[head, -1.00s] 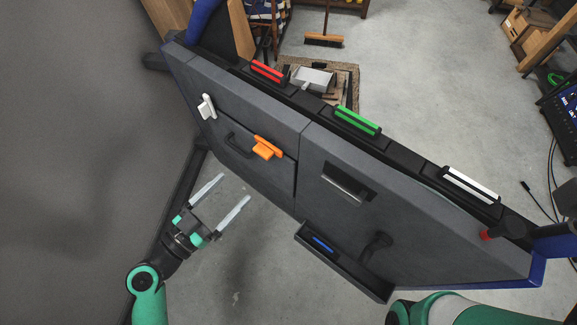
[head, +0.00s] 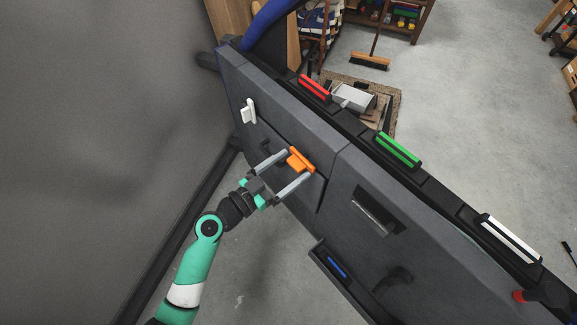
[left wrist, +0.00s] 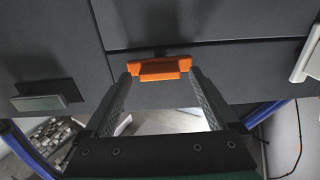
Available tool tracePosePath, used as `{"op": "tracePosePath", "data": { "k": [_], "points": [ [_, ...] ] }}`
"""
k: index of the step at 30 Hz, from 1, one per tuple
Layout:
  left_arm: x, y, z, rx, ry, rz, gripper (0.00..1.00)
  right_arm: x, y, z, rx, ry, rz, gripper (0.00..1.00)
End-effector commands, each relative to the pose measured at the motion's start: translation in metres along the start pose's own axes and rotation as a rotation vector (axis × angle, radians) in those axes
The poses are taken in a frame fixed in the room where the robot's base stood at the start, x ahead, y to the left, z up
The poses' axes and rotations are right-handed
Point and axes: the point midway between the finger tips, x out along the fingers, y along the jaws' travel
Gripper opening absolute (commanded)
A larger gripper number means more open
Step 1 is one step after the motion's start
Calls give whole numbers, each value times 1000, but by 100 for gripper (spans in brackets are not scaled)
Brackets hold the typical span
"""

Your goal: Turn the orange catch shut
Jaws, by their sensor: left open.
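The orange catch (head: 301,160) sits on the grey car door panel (head: 345,200), at the seam of a panel section. My left gripper (head: 297,164) is open, with one finger on each side of the catch. I cannot tell whether either finger touches it. My left gripper also shows in the left wrist view (left wrist: 160,78). My right gripper is not in view.
A white catch (head: 249,111) is on the door's left part. Red (head: 314,88), green (head: 398,149) and white (head: 510,239) bars line the top edge. A tray (head: 345,283) juts out below right.

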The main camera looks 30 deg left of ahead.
Motion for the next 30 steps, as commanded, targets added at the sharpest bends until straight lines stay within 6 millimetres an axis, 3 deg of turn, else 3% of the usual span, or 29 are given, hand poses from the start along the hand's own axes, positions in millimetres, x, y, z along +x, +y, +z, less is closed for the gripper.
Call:
{"op": "tracePosePath", "data": {
  "k": [4,18,30],
  "points": [
    [0,0,0,0,0,0,92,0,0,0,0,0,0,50],
    [-1,0,0,0,-1,0,8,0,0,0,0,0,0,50],
    [-1,0,1,-65,-1,0,7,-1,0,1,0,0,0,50]
  ]
}}
